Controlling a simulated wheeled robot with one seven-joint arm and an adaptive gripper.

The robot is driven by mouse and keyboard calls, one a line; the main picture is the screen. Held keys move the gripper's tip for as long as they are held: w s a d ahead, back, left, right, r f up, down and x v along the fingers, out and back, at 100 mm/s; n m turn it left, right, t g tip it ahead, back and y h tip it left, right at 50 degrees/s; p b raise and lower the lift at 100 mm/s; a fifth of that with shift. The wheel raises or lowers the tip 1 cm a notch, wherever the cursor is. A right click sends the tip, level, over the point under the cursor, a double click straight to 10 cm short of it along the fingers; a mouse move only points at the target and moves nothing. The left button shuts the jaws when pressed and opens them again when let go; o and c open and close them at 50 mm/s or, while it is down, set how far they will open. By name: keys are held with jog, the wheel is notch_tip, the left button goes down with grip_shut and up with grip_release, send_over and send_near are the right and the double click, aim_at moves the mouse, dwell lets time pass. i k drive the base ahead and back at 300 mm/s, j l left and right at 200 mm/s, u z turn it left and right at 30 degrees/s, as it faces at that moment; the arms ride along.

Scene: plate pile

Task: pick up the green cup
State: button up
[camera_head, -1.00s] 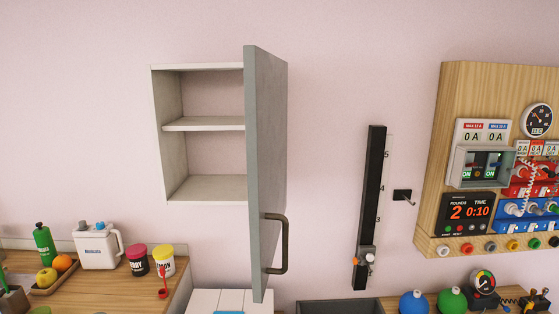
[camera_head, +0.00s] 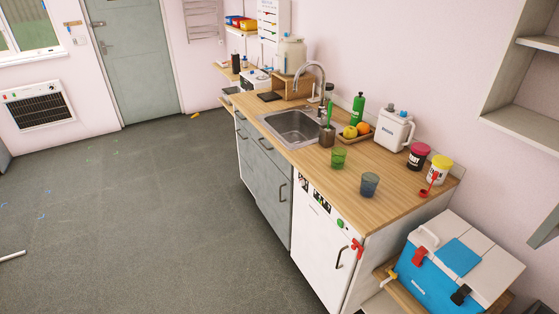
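My gripper is not in view.
Behind the cups are a tray with fruit (camera_head: 357,133), a green bottle (camera_head: 357,108), a white jug (camera_head: 394,130) and two jars (camera_head: 418,156). A blue cooler (camera_head: 450,262) stands at the lower right. The floor (camera_head: 150,200) in front of the counter is mostly clear.

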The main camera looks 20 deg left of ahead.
aim_at(338, 154)
jog(key=u, duration=0.55)
jog(key=i+j, duration=0.1)
jog(key=i, duration=0.55)
jog(key=i+j+z, duration=0.15)
jog(key=i, duration=0.55)
